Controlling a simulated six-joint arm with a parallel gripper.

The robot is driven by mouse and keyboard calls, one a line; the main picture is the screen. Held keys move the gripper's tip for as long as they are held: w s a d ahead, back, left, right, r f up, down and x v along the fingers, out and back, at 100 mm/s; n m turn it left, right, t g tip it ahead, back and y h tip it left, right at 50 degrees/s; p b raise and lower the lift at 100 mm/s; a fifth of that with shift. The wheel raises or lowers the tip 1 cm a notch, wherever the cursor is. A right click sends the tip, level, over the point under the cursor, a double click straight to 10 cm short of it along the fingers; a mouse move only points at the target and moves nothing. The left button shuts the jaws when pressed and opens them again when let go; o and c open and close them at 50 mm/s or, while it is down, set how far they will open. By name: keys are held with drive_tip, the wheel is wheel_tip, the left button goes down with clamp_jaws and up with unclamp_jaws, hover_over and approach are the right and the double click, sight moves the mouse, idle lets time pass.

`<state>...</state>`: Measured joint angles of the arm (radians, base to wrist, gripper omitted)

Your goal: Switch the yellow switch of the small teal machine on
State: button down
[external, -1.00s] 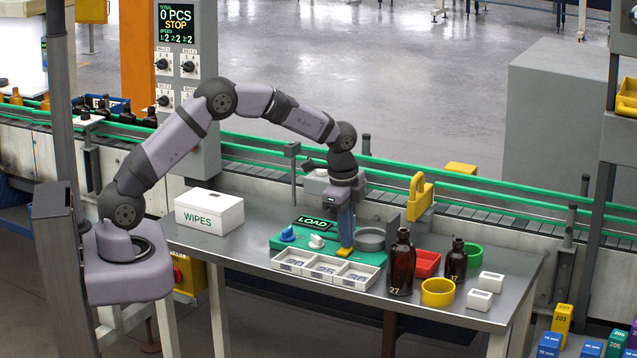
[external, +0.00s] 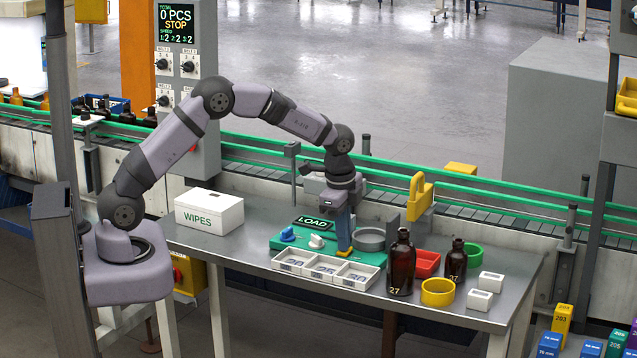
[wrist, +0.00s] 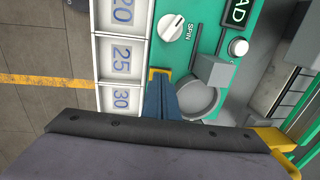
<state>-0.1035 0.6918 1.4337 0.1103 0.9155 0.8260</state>
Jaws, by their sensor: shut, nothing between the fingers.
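The small teal machine (external: 279,245) lies flat on the bench, with a blue knob (external: 287,234), a white knob (external: 317,241) and a LOAD label. My gripper (external: 344,246) points down, shut and empty, over the machine's right front part. A yellow piece (external: 344,252) shows right at the fingertips, and it also shows in the wrist view (wrist: 158,72). The fingers hide most of it, so I cannot tell whether it is the yellow switch or part of the fingertips. The teal panel (wrist: 211,38) with the SPIN knob (wrist: 173,27) is beside the fingers in the wrist view.
White numbered trays (external: 322,269) lie along the machine's front edge. A round grey dish (external: 371,238) is just right of my gripper. The WIPES box (external: 209,212) is left.

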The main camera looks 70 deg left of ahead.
sight(342, 253)
drive_tip(key=shift+r, duration=0.1)
idle(0.3)
drive_tip(key=shift+d+r+p, duration=0.1)
drive_tip(key=shift+r+p, duration=0.55)
drive_tip(key=shift+r, duration=0.05)
wheel_tip(342, 253, up, 12)
drive_tip(key=s+d+b, duration=0.1)
drive_tip(key=shift+s+d+r, duration=0.15)
drive_tip(key=shift+s+r, duration=0.05)
drive_tip(key=shift+w+f+b, duration=0.1)
drive_tip(key=shift+f+b, duration=0.05)
drive_tip(key=shift+b, duration=0.3)
drive_tip(key=a+b, duration=0.1)
drive_tip(key=b, duration=0.1)
drive_tip(key=shift+w+r+b, duration=0.25)
drive_tip(key=shift+w+b, duration=0.1)
drive_tip(key=shift+w, duration=0.05)
drive_tip(key=f+p, duration=0.1)
drive_tip(key=f, duration=0.3)
drive_tip(key=w+a+f+p, duration=0.1)
drive_tip(key=f, duration=0.4)
drive_tip(key=f+p, duration=0.2)
drive_tip(key=f, duration=0.3)
drive_tip(key=shift+w+a, duration=0.15)
